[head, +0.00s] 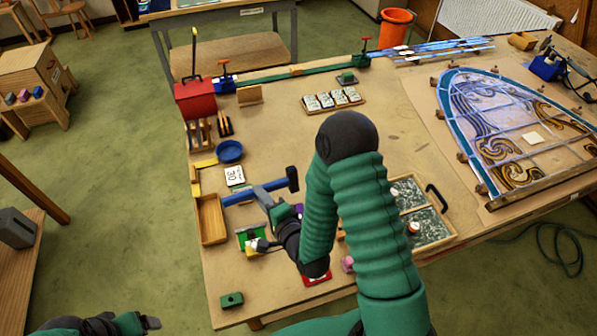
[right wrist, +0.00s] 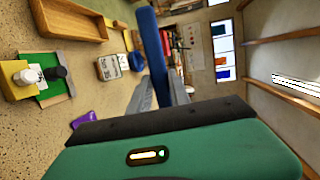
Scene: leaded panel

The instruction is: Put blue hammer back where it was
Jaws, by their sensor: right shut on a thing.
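The blue hammer (head: 240,197) is held over the left part of the workbench. Its blue handle points left, and a dark blue block shows at its right end. My right gripper (head: 264,197) is shut on it near the middle. In the right wrist view the blue hammer (right wrist: 152,50) sticks up from between the grey fingers of my right gripper (right wrist: 160,95); its lower part is hidden. My left gripper (head: 148,321) is low at the bottom left, off the bench, and its jaw gap is unclear.
A wooden tray (head: 212,238) lies at the bench's left edge, beside a green mat (head: 247,234). A white card marked 30 (head: 234,175) and a blue bowl (head: 230,151) lie behind the hammer. A leaded panel (head: 520,125) fills the right.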

